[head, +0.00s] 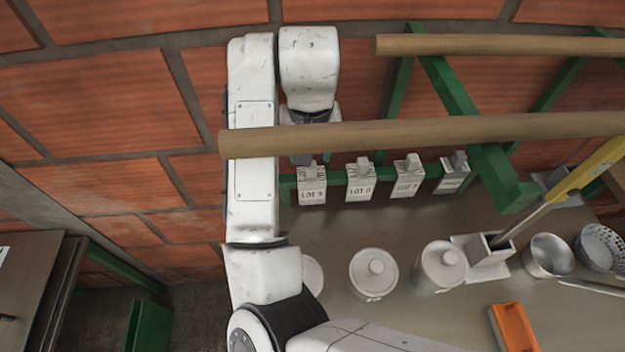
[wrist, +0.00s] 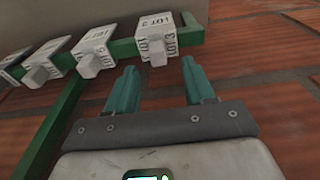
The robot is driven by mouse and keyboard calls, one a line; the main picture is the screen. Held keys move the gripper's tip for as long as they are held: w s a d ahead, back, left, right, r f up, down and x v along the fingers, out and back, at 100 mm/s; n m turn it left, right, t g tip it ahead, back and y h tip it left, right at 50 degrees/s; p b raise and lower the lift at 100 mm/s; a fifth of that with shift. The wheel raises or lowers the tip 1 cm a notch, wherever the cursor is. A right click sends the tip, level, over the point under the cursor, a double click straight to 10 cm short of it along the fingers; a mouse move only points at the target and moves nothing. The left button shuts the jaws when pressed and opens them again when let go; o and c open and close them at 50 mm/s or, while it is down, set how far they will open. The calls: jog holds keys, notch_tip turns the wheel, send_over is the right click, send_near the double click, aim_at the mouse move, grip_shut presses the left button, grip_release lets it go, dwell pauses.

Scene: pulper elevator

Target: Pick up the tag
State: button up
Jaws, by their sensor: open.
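Several white tags with grey knobs sit in a row on a green rail. The leftmost tag in the head view, marked LOT 3 (head: 311,190), is also in the wrist view (wrist: 155,24), where it is the rightmost. My gripper (wrist: 160,72) is open and empty. Its two teal fingers point at the LOT 3 tag, with the tag's grey knob just ahead of and roughly between the fingertips. In the head view a wooden bar mostly hides my gripper. The other tags (head: 360,180), (head: 407,176), (head: 453,172) stand to the right there.
The wooden bar (head: 430,133) crosses in front of my gripper, and another bar (head: 490,44) runs above. Green braces (head: 455,90) stand to the right. Lidded white jars (head: 373,272), a metal bowl (head: 548,256) and an orange block (head: 514,327) stand on the counter below.

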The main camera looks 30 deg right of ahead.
aim_at(311, 182)
jog(key=shift+w+d+f, duration=0.15)
jog(key=shift+f, duration=1.2)
jog(key=shift+w+d+f, duration=0.1)
jog(key=shift+f, duration=1.25)
grip_shut()
